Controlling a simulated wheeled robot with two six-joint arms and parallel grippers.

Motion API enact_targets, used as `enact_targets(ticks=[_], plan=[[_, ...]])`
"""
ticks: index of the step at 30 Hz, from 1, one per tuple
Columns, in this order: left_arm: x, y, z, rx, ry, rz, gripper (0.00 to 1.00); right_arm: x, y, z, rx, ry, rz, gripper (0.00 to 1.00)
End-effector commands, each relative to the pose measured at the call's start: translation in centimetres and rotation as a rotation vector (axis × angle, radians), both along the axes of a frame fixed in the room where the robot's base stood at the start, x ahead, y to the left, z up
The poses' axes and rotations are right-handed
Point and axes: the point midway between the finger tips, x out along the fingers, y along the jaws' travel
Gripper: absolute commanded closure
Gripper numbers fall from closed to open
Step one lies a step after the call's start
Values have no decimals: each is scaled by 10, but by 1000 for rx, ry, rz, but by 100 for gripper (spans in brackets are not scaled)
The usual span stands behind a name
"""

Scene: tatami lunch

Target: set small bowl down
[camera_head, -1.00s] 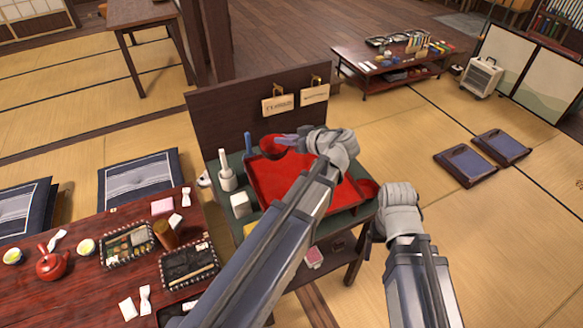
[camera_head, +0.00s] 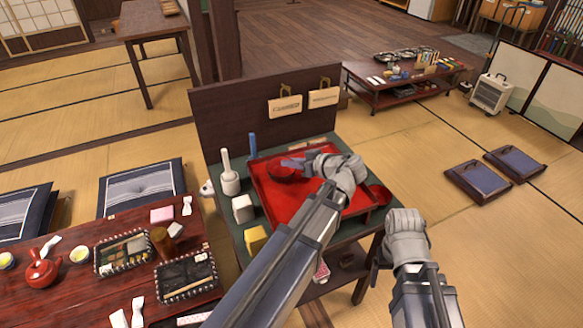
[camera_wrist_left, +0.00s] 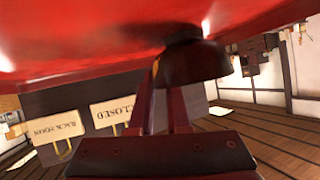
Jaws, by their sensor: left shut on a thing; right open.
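My left gripper (camera_head: 296,163) is shut on a small red bowl (camera_head: 281,173) over the back left part of the red tray (camera_head: 284,207). In the left wrist view, which looks upside down, the bowl (camera_wrist_left: 192,66) appears dark between the fingers (camera_wrist_left: 166,108). Its foot is close to or touching the red tray surface (camera_wrist_left: 90,40); I cannot tell which.
The tray lies on a green-topped stand (camera_head: 345,236) with a dark back panel (camera_head: 235,120) and hanging signs (camera_head: 285,106). A white bottle (camera_head: 229,176), white block (camera_head: 243,208) and yellow block (camera_head: 255,240) line its left side. A low red table (camera_head: 70,290) stands left.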

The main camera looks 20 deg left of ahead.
Motion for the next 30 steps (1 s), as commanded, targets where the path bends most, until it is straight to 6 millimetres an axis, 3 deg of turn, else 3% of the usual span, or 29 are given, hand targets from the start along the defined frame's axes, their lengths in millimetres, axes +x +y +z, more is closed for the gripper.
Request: enact_targets(ticks=[9,10,18,30], plan=[[0,0,-3,0,0,0,100,0,0,-3,0,0,0,18],[0,0,-2,0,0,0,83,0,0,-2,0,0,0,18],[0,0,-1,0,0,0,54,0,0,-1,0,0,0,18],[0,0,4,0,0,0,54,0,0,4,0,0,0,18]])
